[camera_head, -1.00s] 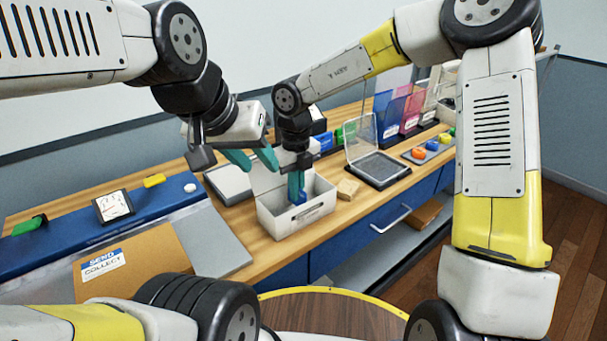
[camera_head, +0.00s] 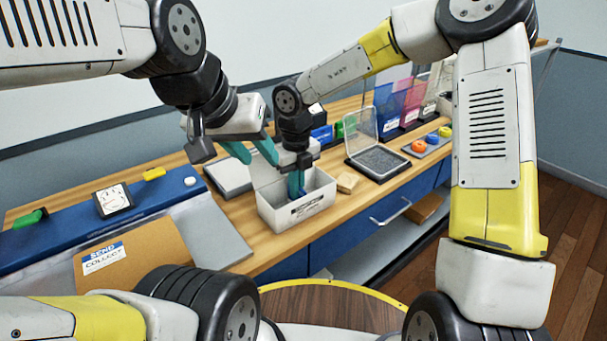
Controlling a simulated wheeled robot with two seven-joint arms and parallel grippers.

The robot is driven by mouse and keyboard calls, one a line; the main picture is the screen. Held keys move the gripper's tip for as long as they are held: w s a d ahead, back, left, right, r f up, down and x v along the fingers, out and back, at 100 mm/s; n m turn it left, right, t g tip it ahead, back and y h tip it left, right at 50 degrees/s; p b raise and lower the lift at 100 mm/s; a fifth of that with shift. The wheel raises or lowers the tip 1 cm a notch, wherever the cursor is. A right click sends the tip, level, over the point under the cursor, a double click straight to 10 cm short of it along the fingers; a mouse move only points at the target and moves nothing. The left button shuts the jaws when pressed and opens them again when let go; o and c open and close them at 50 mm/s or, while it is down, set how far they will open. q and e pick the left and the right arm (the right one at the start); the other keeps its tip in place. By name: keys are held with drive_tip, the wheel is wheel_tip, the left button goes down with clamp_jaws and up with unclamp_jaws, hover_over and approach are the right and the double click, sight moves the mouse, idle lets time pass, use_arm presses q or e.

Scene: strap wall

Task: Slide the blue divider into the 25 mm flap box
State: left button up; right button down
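The white flap box (camera_head: 275,216) stands on the wooden bench with its flap (camera_head: 266,172) raised at the back left. A label on its front is too small to read. My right gripper (camera_head: 296,190) points down into the box. A small blue piece (camera_head: 302,190), apparently the blue divider, shows beside its teal fingers, mostly hidden by the box wall and the gripper. I cannot tell whether the fingers grip it. My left gripper (camera_head: 252,152) is open and empty, above and behind the raised flap.
A wooden block (camera_head: 347,182) and a clear-lidded case (camera_head: 379,163) are right of the box. A pale tray (camera_head: 229,179) is behind left. Coloured discs (camera_head: 432,144) and upright folders (camera_head: 391,108) stand farther right. A brown SEND/COLLECT box (camera_head: 130,260) is front left.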

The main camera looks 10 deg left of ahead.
drive_tip(key=shift+f, duration=0.5)
idle(0.3)
drive_tip(key=c, duration=1.6)
unclamp_jaws()
drive_tip(key=shift+r, duration=0.15)
drive_tip(key=shift+r, duration=4.4)
